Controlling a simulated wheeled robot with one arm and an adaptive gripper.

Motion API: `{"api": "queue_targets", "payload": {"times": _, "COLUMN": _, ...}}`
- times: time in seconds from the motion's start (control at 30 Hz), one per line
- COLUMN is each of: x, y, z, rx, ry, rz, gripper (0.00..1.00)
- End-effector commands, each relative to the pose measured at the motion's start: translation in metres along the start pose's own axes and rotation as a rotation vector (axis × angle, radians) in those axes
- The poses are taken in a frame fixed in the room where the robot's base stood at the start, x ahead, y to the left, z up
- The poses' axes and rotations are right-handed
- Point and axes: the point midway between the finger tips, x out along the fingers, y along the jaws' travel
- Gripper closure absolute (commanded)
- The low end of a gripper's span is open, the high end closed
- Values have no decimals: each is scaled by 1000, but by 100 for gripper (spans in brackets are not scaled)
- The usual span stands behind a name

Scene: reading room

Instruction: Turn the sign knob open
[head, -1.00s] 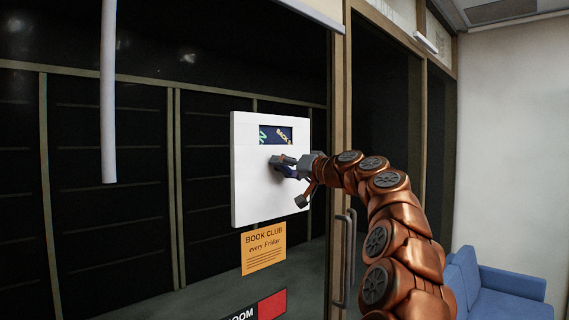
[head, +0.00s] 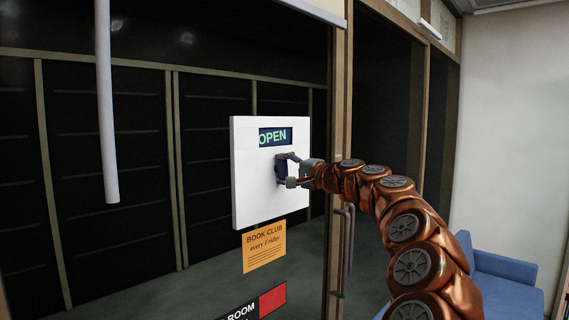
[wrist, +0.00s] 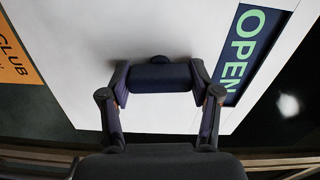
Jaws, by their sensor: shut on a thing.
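The white sign box (head: 243,195) is mounted on the glass in the head view, and its window (head: 273,136) shows the word OPEN in green on dark blue. The sign knob (head: 281,172) is a dark blue bar standing out below the window. My gripper (head: 287,170) is at the knob, one finger above and one below. In the wrist view the knob (wrist: 160,78) sits between the two fingertips of my gripper (wrist: 160,82), which are shut on it. The window with OPEN (wrist: 240,50) also shows in the wrist view. The head view partly hides the knob behind the fingers.
An orange book club notice (head: 264,248) and a dark sign with a red block (head: 272,301) are below the box. A door handle (head: 342,250) is right of them. A blue sofa (head: 505,280) stands at the lower right.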

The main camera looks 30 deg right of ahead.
Motion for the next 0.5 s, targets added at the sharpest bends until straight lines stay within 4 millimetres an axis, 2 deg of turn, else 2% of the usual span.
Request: {"api": "queue_targets", "payload": {"times": 0.5, "x": 0, "y": 0, "z": -1, "rx": 107, "ry": 3, "rz": 0, "gripper": 72}}
